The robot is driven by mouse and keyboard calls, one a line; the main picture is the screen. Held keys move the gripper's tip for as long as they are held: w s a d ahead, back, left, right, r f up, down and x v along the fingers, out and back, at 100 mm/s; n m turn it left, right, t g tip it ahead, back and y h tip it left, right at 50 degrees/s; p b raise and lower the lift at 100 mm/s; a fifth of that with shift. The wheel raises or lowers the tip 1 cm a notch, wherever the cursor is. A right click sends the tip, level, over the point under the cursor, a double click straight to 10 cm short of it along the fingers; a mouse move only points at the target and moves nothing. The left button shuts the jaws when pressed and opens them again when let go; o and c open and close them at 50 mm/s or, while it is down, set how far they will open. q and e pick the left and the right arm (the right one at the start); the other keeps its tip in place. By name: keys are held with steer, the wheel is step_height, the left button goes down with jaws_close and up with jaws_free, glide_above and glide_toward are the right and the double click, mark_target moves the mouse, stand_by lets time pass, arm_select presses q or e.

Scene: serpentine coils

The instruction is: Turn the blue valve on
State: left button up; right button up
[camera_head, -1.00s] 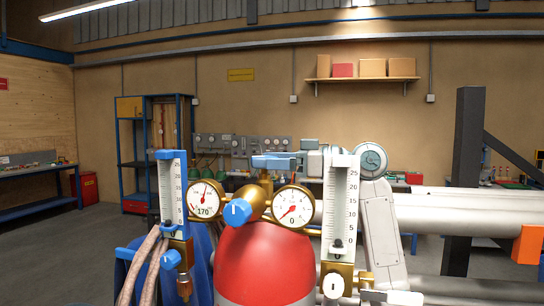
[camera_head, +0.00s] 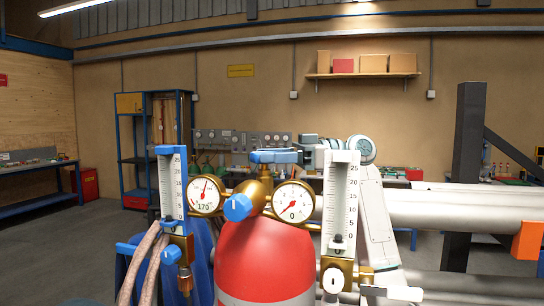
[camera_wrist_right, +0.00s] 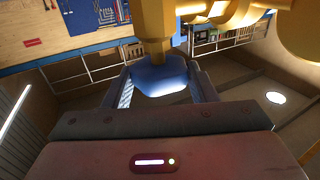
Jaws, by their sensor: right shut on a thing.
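The blue valve (camera_head: 275,156) is a handle on top of the brass fitting (camera_head: 262,185) above the red cylinder (camera_head: 265,258). My right gripper (camera_head: 290,156) reaches it from the right, with the arm bent behind the right flowmeter. In the right wrist view, the blue valve (camera_wrist_right: 160,78) sits between the two fingers of my right gripper (camera_wrist_right: 160,70), shut on it, with brass parts just above. The exact finger contact is hard to see in the head view. My left gripper is not in view.
Two round gauges (camera_head: 206,195) (camera_head: 293,201) flank a blue front knob (camera_head: 238,207). Upright flowmeters stand at left (camera_head: 172,190) and right (camera_head: 341,200), close to the cylinder. Hoses (camera_head: 140,262) hang at the left. A dark post (camera_head: 463,170) stands further right.

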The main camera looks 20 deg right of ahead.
steer(key=shift+n+g, duration=0.3)
steer(key=shift+g, duration=0.2)
steer(key=shift+r, duration=0.1)
steer(key=o, duration=1)
